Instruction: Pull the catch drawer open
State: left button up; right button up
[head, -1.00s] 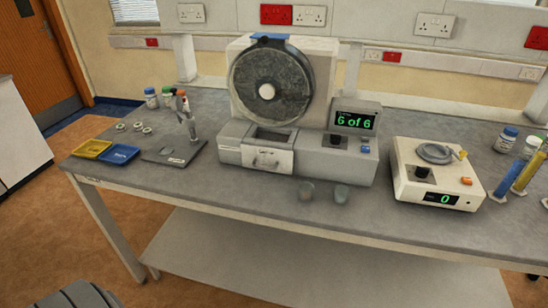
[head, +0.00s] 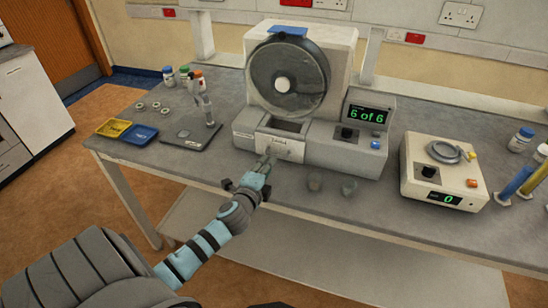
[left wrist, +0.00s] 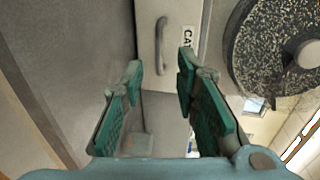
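The catch drawer (head: 277,146) is a pale front with a small handle, low on the grey machine below its round drum (head: 287,80). It looks shut. In the left wrist view the drawer front (left wrist: 148,62) shows its grey bar handle (left wrist: 162,42) and part of a label starting "CAT". My left gripper (head: 263,163) is just in front of the drawer in the head view. In the left wrist view the gripper (left wrist: 160,78) has its teal fingers apart, with the handle beyond the fingertips and nothing between them. My right gripper is not in view.
A white balance (head: 443,172) stands to the right.

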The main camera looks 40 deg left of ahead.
aim_at(275, 156)
pick_arm(q)
jog(key=x, duration=0.7)
jog(key=shift+d+f+b, duration=0.1)
jog(key=shift+f+b, duration=0.05)
jog(key=shift+b, duration=0.25)
jog(key=shift+s, duration=0.1)
grip_shut()
